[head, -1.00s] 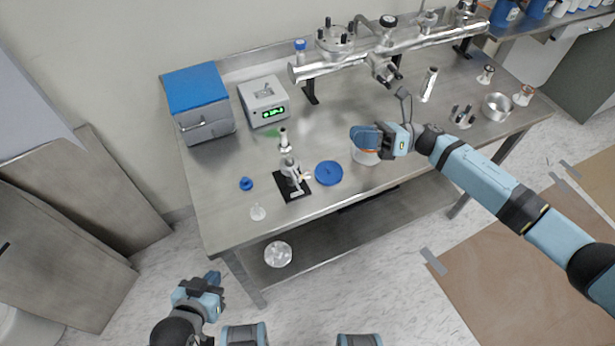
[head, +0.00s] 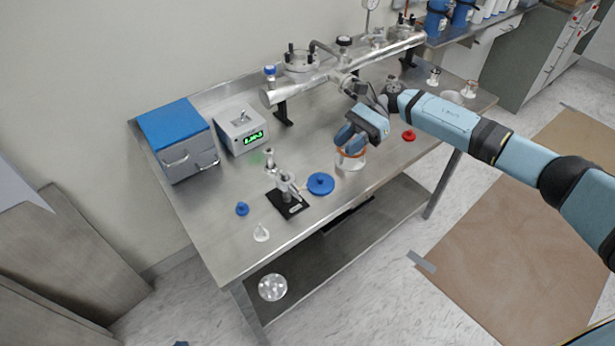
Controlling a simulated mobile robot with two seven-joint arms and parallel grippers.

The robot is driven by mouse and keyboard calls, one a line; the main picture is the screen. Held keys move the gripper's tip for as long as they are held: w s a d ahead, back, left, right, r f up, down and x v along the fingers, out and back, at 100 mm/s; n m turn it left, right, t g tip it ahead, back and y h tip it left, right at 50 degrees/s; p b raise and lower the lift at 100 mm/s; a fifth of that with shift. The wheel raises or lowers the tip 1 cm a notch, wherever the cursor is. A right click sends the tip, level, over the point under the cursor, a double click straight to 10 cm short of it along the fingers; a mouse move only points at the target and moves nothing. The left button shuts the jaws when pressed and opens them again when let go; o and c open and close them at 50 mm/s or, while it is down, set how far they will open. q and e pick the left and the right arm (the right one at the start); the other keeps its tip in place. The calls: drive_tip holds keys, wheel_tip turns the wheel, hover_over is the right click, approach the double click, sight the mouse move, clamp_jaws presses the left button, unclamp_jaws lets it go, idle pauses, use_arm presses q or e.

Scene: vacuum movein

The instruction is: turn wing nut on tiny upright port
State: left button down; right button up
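A long steel manifold tube (head: 345,70) runs along the back of the bench and carries several upright ports. A small port with a blue top (head: 270,74) stands at its left end, with a wider bolted flange (head: 301,60) beside it. The wing nut is too small to make out. My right gripper (head: 350,141) points down just above a clear jar with an orange rim (head: 350,160), in front of the tube and apart from it. Its finger opening is not clear, nor whether it touches the jar. My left gripper is out of view.
A blue-topped box (head: 178,135) and a grey meter with green digits (head: 240,129) stand at the back left. A black-based stand (head: 287,203), a blue disc (head: 321,184), a blue knob (head: 242,209) and a red cap (head: 408,135) lie around the bench.

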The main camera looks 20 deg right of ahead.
sight(304, 186)
drive_tip(key=p+x, duration=0.2)
drive_tip(key=x, duration=1)
drive_tip(key=shift+r, duration=0.1)
clamp_jaws()
